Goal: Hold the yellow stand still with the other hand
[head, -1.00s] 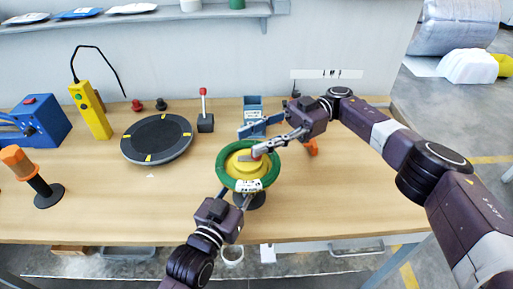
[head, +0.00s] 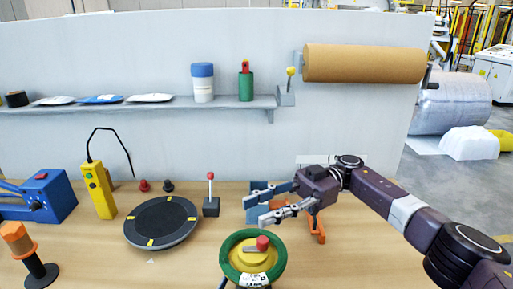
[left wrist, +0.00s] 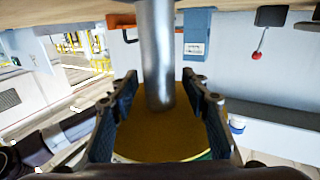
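The yellow stand (head: 245,261) is at the bottom centre of the head view, with a green ring-shaped coil (head: 229,269) around its top and a red knob (head: 262,243) on it. In the left wrist view I see its yellow underside (left wrist: 160,138) and its grey metal post (left wrist: 157,50). My left gripper (left wrist: 160,80) has its fingers apart, one on each side of the post; a narrow gap shows at the right finger. My right gripper (head: 256,211) is open and empty, above and behind the coil.
A dark round turntable (head: 162,222) and a yellow handset (head: 98,190) stand to the left. A red-topped lever (head: 211,200), a blue holder (head: 257,213) and an orange tool (head: 317,228) stand behind. A shelf (head: 150,107) and a brown roll (head: 363,63) are on the wall.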

